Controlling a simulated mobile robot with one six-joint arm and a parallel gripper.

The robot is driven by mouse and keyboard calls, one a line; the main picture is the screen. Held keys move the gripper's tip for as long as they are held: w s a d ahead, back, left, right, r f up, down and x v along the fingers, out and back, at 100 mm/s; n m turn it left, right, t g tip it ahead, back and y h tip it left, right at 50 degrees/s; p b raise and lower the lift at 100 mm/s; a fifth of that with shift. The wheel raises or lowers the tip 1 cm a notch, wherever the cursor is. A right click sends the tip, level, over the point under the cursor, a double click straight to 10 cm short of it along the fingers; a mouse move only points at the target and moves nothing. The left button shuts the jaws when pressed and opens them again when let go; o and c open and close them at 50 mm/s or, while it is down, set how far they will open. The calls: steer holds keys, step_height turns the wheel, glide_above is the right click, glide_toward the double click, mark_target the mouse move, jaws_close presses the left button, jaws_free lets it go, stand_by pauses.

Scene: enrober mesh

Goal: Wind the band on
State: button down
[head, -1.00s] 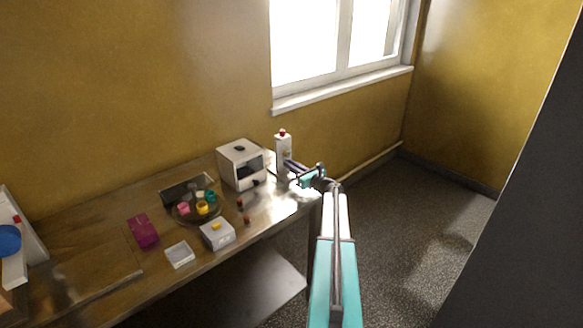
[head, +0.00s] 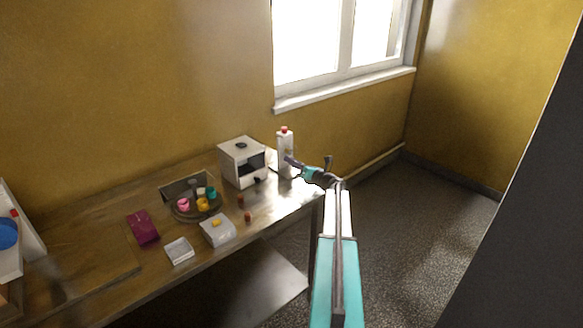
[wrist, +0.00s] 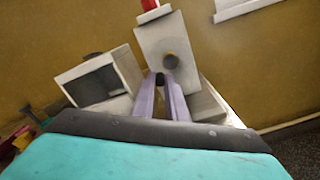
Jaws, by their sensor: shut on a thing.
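A tall white unit (head: 285,143) with a red top stands at the right end of the bench. It shows tilted in the wrist view (wrist: 160,40), with a round dark-centred knob (wrist: 171,60) on its face. My gripper (head: 289,160) is in front of this unit. In the wrist view its two pale purple fingers (wrist: 160,86) are close together on a small black piece (wrist: 160,78), just below the knob. Whether that piece joins the unit is unclear. A white box (head: 241,147) with a dark opening stands to the left. I cannot make out a band.
A round tray (head: 183,213) with coloured pieces, a magenta block (head: 142,228), a clear tray (head: 179,256) and a pale box with a yellow piece (head: 217,234) lie along the bench. Small red-brown pieces (head: 247,217) sit near its front edge. Floor right of the bench is clear.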

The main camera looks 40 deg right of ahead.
mark_target(289, 149)
steer(key=m, duration=0.1)
steer(key=r+m, duration=0.1)
steer(key=m, duration=0.3)
steer(key=shift+r, duration=0.35)
steer(key=m+p, duration=0.1)
steer(key=m, duration=0.1)
steer(key=r+m+p, duration=0.1)
steer(key=m, duration=0.2)
steer(key=shift+r+m, duration=0.1)
steer(key=shift+m, duration=0.2)
steer(key=m+p, duration=0.2)
steer(key=m, duration=0.1)
steer(key=m+p, duration=0.1)
steer(key=shift+d+r, duration=0.25)
steer(key=shift+r, duration=0.15)
steer(key=m+p, duration=0.1)
steer(key=m, duration=0.1)
steer(key=m+p, duration=0.1)
steer(key=shift+s+d+r+m, duration=0.1)
steer(key=shift+d+m, duration=0.2)
steer(key=shift+m, duration=0.1)
steer(key=c, duration=1.8)
jaws_free()
steer(key=shift+o, duration=0.2)
